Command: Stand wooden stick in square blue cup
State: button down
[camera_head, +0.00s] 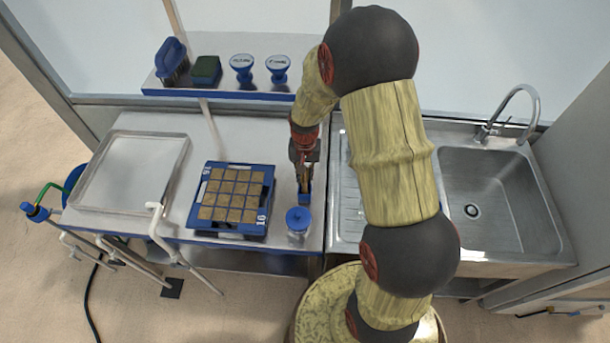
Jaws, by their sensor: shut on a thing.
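My gripper (304,174) points down near the right edge of the white worktop and is shut on the wooden stick (304,186), a small tan piece just below the fingers. The square blue cup (305,199) is a small blue shape directly beneath the stick. The stick's lower end meets the cup in the picture, but I cannot tell if it is inside the cup or in front of it. My gripper and arm hide the stick's upper part.
A clear jar with a blue lid (298,221) stands in front of the cup. A blue seed tray (263,214) lies to the left, and an empty shallow tray (178,150) farther left. A shelf (220,93) runs behind; a sink (510,205) is right.

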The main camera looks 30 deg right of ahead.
jog(key=c, duration=1.8)
grip_release()
notch_tip(320, 180, up, 12)
jog(key=shift+f, duration=0.1)
